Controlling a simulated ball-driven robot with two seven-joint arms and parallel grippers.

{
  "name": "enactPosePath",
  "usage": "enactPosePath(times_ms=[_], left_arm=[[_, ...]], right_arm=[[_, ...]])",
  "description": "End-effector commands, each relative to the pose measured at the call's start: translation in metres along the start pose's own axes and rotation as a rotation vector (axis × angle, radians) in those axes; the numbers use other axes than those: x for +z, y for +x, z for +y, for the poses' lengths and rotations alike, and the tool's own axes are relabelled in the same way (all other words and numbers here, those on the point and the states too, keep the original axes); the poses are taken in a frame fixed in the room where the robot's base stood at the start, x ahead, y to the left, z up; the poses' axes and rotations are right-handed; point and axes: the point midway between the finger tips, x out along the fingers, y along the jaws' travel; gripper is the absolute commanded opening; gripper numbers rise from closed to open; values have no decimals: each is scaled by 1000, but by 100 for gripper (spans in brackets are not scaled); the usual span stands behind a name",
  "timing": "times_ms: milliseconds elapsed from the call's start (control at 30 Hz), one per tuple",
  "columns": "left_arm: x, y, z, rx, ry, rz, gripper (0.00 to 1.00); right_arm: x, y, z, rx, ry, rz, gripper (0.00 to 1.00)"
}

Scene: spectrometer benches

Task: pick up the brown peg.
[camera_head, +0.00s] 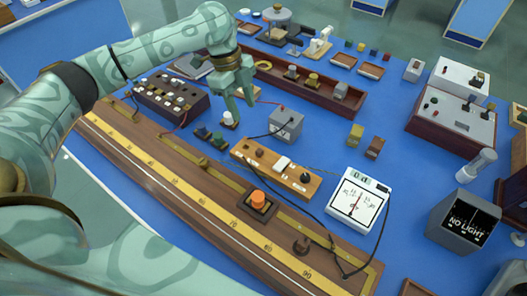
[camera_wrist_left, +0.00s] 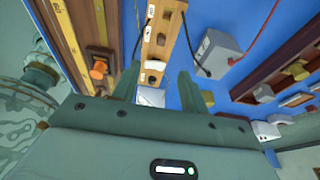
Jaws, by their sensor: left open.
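A small upright brown block (camera_head: 375,148) stands on the blue bench top beside a yellow one (camera_head: 355,135), right of the grey box. My right gripper is not in view.
A grey box (camera_head: 286,125) with cables and a wooden strip with knobs (camera_head: 300,183) lie near the gripper. A long brown tray (camera_head: 330,108) lies behind.

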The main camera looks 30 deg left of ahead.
Motion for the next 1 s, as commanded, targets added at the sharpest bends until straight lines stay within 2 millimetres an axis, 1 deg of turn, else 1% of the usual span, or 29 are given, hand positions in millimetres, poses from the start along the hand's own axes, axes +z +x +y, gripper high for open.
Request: enactPosePath(times_ms=[33,200,333,433,567,667,800,900,1000], left_arm=[[1,14,0,4,0,1,44],[1,58,0,6,0,1,44],[0,85,0,5,1,2,44],[0,97,0,3,2,1,44],[0,103,-1,0,1,0,44],[-1,112,-2,1,1,1,44],[-1,137,-6,5,1,1,44],[-1,152,-5,5,0,0,44],[-2,156,-6,1,1,-1,44]], right_arm=[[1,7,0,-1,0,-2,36],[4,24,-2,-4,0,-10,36],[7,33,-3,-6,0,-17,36],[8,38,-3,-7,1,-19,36],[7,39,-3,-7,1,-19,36],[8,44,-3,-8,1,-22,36],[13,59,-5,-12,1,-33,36],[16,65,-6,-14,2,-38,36],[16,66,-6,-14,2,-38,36]])
